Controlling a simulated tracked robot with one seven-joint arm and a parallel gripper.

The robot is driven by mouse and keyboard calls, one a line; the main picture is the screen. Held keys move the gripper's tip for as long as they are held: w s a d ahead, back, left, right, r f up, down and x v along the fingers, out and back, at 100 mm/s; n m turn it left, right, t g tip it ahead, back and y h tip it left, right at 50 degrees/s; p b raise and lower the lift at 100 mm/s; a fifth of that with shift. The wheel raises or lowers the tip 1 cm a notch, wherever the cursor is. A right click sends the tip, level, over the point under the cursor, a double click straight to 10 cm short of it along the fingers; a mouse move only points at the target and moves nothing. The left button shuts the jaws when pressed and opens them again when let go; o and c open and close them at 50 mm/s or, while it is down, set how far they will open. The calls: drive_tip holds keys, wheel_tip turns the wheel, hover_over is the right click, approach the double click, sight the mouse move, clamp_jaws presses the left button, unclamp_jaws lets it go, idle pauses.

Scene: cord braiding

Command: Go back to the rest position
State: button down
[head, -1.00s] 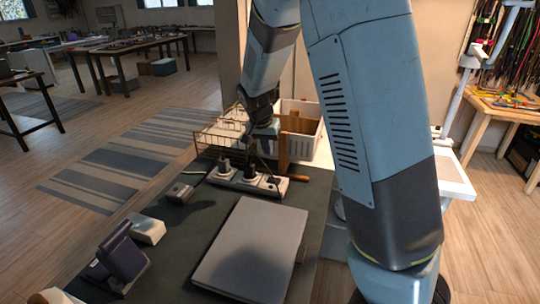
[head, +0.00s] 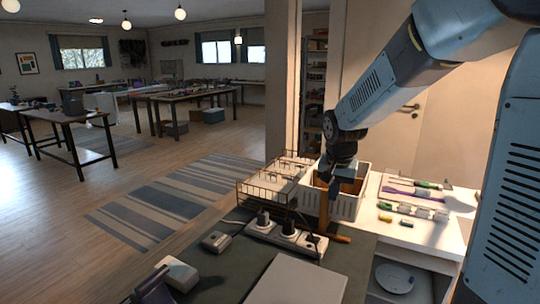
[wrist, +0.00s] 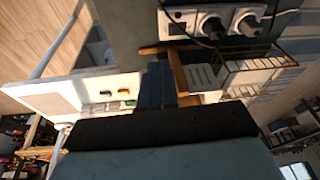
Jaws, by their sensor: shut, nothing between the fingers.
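My gripper (head: 333,178) hangs pointing down in front of the white crate (head: 348,207) in the head view. It is shut and empty. In the wrist view its dark fingers (wrist: 158,86) lie together, with the power strip (wrist: 222,22) beyond them. My upper arm links fill the right of the head view. No marked rest position shows in either view.
The power strip (head: 285,238) with plugs sits on the dark table, near the wire basket (head: 268,190). A grey slab (head: 298,283) lies in front. A white side table (head: 455,232) holds cords and small coloured pieces. Open floor lies to the left.

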drive_tip(key=s+d+r+n+t, duration=0.1)
drive_tip(key=s+r, duration=0.2)
drive_tip(key=s, duration=0.5)
drive_tip(key=s+d+r+n+t, duration=0.1)
drive_tip(key=s+d+r, duration=0.1)
drive_tip(key=s, duration=0.5)
drive_tip(key=s+d+r+n, duration=0.2)
drive_tip(key=s+r, duration=0.3)
drive_tip(key=s, duration=0.3)
drive_tip(key=shift+s+d+t, duration=0.25)
drive_tip(key=shift+s+t, duration=0.1)
drive_tip(key=shift+t, duration=0.05)
